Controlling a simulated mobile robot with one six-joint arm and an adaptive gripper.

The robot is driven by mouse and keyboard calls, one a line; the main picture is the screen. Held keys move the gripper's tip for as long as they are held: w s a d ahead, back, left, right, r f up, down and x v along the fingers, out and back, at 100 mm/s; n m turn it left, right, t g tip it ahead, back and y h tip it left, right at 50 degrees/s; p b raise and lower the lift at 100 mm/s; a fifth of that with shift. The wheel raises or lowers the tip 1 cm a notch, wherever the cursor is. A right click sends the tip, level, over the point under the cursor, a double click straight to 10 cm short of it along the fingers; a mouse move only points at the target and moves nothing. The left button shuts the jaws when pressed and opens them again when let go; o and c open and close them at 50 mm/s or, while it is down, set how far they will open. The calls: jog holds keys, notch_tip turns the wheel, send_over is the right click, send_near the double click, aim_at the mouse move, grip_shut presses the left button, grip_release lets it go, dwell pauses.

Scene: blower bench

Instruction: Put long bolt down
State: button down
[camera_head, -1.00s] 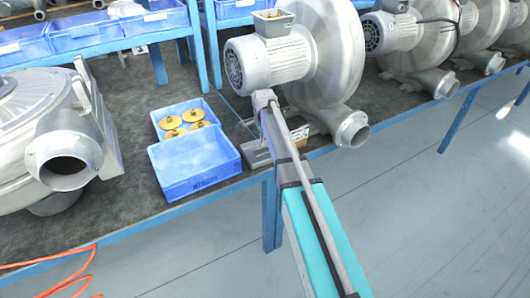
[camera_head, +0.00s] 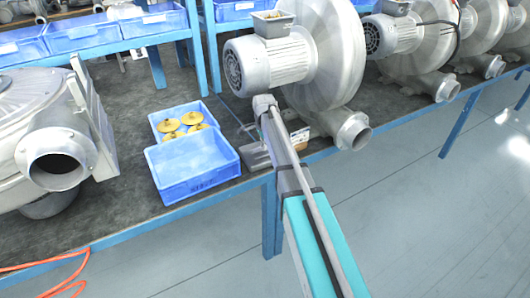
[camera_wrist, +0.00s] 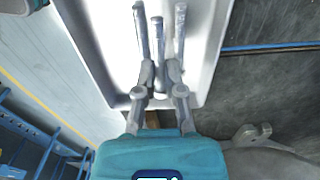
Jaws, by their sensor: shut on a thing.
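My gripper (camera_wrist: 160,72) points into a white tray (camera_wrist: 103,45) in the wrist view. It is shut on a long grey bolt (camera_wrist: 157,40), which stands out beyond the fingertips between the two fingers. Two similar grey bolts show in the tray, one on the left (camera_wrist: 140,28) and one on the right (camera_wrist: 180,28). I cannot tell whether the held bolt touches the tray floor. In the head view my arm hides the gripper and the bolts.
An empty blue bin (camera_head: 195,183) and a blue bin with yellow parts (camera_head: 158,125) stand left of my arm. Blowers stand close by on the right (camera_head: 268,62) and at the left (camera_head: 55,160). The bench's blue front edge (camera_head: 135,232) runs below. An orange hose (camera_head: 45,265) lies at lower left.

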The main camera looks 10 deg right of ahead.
notch_tip(320, 180, down, 2)
jog(key=shift+f+b, duration=0.2)
jog(key=shift+b, duration=0.7)
jog(key=shift+s, duration=0.2)
jog(key=shift+s+f+b, duration=0.15)
jog(key=shift+f+b, duration=0.1)
jog(key=shift+b, duration=0.15)
jog(key=c, duration=1)
grip_release()
jog(key=shift+r, duration=0.1)
jog(key=shift+o, duration=1.3)
jog(key=shift+f, duration=0.2)
jog(key=shift+w, duration=0.2)
jog(key=shift+r, duration=0.2)
notch_tip(320, 180, up, 12)
jog(key=p, duration=1.2)
jog(key=shift+p, duration=0.35)
